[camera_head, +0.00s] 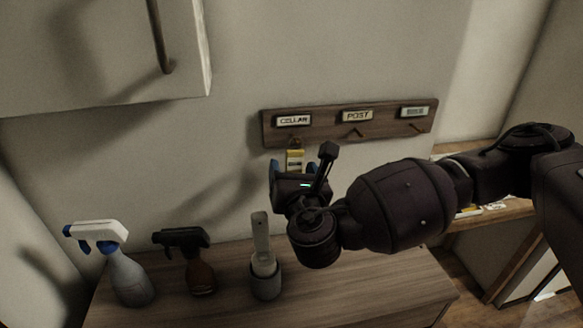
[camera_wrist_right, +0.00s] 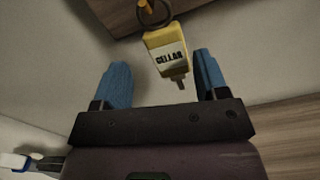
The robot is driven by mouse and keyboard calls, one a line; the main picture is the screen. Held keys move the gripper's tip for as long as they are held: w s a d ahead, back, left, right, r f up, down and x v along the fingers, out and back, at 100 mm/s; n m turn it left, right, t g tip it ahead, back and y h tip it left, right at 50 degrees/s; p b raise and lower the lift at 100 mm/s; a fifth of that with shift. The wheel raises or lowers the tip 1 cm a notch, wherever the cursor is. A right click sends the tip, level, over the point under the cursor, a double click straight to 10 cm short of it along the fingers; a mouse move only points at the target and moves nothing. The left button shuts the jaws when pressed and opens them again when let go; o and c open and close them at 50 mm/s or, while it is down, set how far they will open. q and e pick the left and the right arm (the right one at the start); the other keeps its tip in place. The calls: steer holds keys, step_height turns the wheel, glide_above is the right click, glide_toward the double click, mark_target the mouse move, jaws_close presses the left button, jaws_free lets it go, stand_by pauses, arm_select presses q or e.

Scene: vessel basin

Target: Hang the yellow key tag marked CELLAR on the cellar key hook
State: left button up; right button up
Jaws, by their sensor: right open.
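The yellow key tag (camera_head: 294,159) hangs below the CELLAR label (camera_head: 294,120) on the wooden key rack. In the right wrist view the tag (camera_wrist_right: 167,48) reads CELLAR, with a key sticking out below it. Its ring (camera_wrist_right: 152,14) appears to loop around the cellar hook (camera_wrist_right: 147,6), and the tag hangs from it, slightly tilted in the picture. My right gripper (camera_head: 292,168) is open just below the tag. Its blue fingers stand on either side with visible gaps, so it does not hold the tag. My left gripper is not in view.
The rack (camera_head: 385,120) also bears a POST label (camera_head: 357,116) and a third label, with bare hooks. A cabinet (camera_head: 100,50) hangs upper left.

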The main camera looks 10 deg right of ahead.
steer(key=s+b, duration=0.1)
steer(key=s, duration=0.8)
steer(key=s+a+f+m+g, duration=0.2)
steer(key=s+f+m+g, duration=0.2)
steer(key=f+m, duration=0.35)
steer(key=s+d+f+m+g+h, duration=0.1)
steer(key=s+d+f+m+g, duration=0.9)
steer(key=s+d+f+m, duration=1.25)
steer(key=w+a+f+m+t, duration=0.1)
steer(key=w+f+t, duration=0.1)
steer(key=w+t, duration=0.2)
steer(key=w+a+f+m+t, duration=0.1)
steer(key=w+a+f+t, duration=0.1)
steer(key=w, duration=0.6)
steer(key=shift+f+m+t+y, duration=0.3)
steer(key=shift+f+t+y, duration=0.1)
steer(key=shift+f+t, duration=0.45)
